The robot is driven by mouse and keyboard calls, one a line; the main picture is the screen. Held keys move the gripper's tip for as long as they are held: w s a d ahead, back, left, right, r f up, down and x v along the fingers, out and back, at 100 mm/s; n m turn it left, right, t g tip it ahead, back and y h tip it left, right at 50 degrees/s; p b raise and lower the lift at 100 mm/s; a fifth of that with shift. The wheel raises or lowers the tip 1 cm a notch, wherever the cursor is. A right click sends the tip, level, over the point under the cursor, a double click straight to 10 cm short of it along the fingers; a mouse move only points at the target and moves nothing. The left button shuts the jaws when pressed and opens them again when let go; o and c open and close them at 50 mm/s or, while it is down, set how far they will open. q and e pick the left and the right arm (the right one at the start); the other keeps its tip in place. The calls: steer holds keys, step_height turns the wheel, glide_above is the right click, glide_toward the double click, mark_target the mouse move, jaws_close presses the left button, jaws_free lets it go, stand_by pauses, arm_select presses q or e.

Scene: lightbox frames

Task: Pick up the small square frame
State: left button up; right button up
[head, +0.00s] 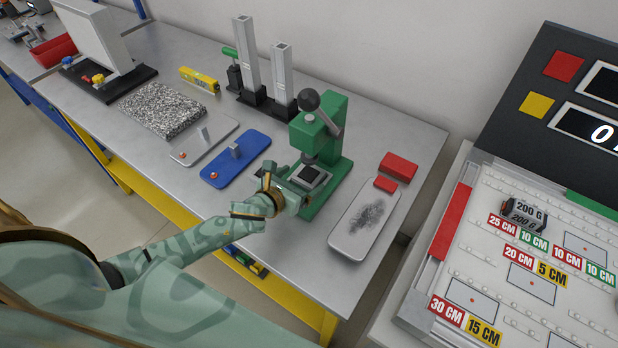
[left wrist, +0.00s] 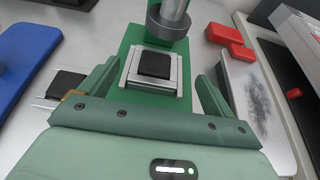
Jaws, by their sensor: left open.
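The small square frame (head: 322,184) is silver with a black square in its middle. It lies on the base of the green press (head: 337,112), below the press ram. In the left wrist view the frame (left wrist: 177,83) sits between my two fingers, with the ram (left wrist: 168,20) just beyond it. My left gripper (head: 297,187) is at the front of the press. Its fingers (left wrist: 158,78) are open, one on each side of the frame, with gaps on both sides. My right gripper is in neither view.
A blue plate (head: 240,152) lies left of the press. A grey tray with a dark smudge (head: 345,232) and red blocks (head: 398,167) lie to its right. Metal columns (head: 283,80) and a yellow level (head: 200,79) stand behind. Bare tabletop shows in front.

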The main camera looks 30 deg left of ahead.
mark_target(306, 175)
arm_select(q)
steer(key=x, duration=0.1)
steer(key=b+x, duration=0.1)
steer(key=x, duration=0.2)
steer(key=shift+a+f, duration=0.25)
steer(key=shift+f, duration=0.05)
steer(key=shift+w+f, duration=0.15)
steer(key=shift+w, duration=0.3)
steer(key=shift+s, duration=0.1)
steer(key=shift+c, duration=0.3)
steer(key=c, duration=1.2)
